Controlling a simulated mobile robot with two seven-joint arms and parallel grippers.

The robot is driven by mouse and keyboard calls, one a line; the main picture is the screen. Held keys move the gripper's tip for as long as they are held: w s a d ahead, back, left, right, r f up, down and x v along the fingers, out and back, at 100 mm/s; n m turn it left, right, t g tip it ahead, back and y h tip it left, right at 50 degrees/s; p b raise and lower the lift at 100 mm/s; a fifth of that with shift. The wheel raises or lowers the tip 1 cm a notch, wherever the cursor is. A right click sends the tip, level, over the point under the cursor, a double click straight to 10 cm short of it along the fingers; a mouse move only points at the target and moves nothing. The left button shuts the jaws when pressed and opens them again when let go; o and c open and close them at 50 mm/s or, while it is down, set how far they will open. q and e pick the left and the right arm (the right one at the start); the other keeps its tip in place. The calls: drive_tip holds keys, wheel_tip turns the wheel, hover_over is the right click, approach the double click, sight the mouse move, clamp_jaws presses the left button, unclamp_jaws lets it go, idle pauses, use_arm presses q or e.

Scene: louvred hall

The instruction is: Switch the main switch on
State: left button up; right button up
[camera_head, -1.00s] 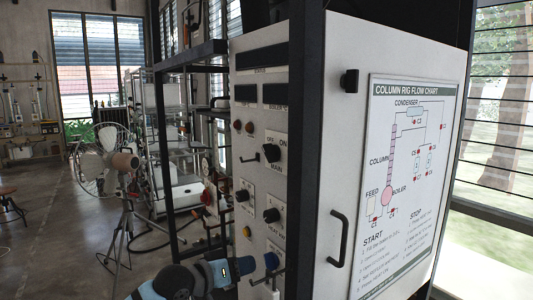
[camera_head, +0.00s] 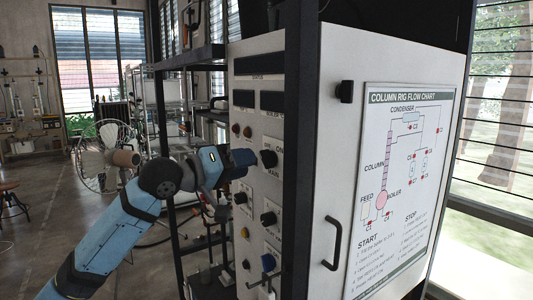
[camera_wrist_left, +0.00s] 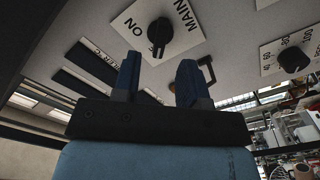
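The main switch is a black rotary knob (camera_head: 267,159) on a white plate marked ON on the light control panel (camera_head: 262,127). In the left wrist view the knob (camera_wrist_left: 159,32) shows with the words ON and MAIN. My left gripper (camera_head: 252,158) is raised at the knob from the left side. In the left wrist view its two fingers (camera_wrist_left: 158,72) are apart, with nothing between them, and the knob lies just beyond their tips. Part of the switch plate is hidden by the gripper in the head view. My right gripper is not in view.
Another black knob (camera_head: 268,218) sits below on the panel. A dark frame post (camera_head: 298,150) stands right of the panel, beside a cabinet side with a black handle (camera_head: 334,243) and a flow chart (camera_head: 402,185). A fan (camera_head: 100,160) stands at the left.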

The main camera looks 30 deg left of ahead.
sight(263, 160)
use_arm(q)
drive_tip(key=shift+p+x, duration=0.4)
drive_tip(key=shift+x, duration=1.85)
drive_tip(key=shift+w+d, duration=0.1)
drive_tip(key=shift+w, duration=0.15)
clamp_jaws()
